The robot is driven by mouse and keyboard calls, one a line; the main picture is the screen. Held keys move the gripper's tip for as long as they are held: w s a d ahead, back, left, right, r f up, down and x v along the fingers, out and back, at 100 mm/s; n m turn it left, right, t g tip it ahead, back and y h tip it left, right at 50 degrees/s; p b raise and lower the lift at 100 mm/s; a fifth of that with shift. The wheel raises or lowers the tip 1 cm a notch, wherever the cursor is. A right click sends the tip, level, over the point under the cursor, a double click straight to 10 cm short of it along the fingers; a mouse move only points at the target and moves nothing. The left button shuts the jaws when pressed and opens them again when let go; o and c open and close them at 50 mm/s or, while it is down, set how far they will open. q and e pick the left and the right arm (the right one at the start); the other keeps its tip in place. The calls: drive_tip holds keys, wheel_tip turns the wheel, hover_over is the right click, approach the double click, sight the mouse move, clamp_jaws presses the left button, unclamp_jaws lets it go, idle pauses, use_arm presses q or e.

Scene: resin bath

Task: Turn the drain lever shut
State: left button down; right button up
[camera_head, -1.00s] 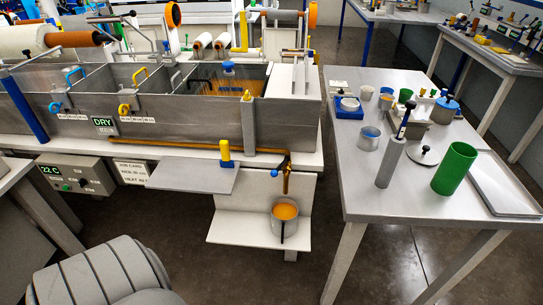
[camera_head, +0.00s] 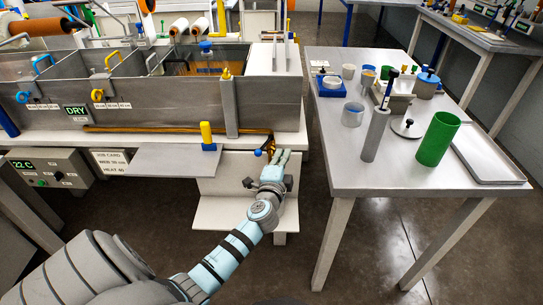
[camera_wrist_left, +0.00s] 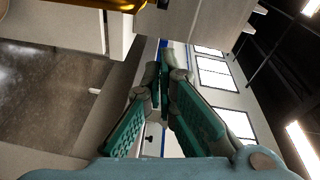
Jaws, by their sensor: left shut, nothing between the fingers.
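The drain lever (camera_head: 257,152) shows its blue knob beside the amber drain spout (camera_head: 269,145), below the front right end of the grey bath (camera_head: 170,117). My left gripper (camera_head: 281,154) is at the drain, just right of the knob. Its fingers are shut and empty, and cover part of the spout area. I cannot tell whether they touch the lever. In the left wrist view, the teal fingers (camera_wrist_left: 160,72) come together at their tips, and the lever is not clearly seen. My right gripper is in neither view.
The low white shelf (camera_head: 215,214) lies under my left forearm; the pot there is hidden. A grey side plate (camera_head: 174,159) and yellow post (camera_head: 206,133) stand left of the drain. A work table (camera_head: 350,174) with cups and tools stands right, across a floor gap.

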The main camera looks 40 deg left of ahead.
sight(264, 146)
use_arm(q)
drive_tip(key=a, duration=0.4)
drive_tip(key=shift+s+f, duration=0.2)
drive_tip(key=shift+f, duration=0.2)
drive_tip(key=shift+s+a+m+h, duration=0.15)
drive_tip(key=shift+a+m+h, duration=0.15)
drive_tip(key=shift+h, duration=0.1)
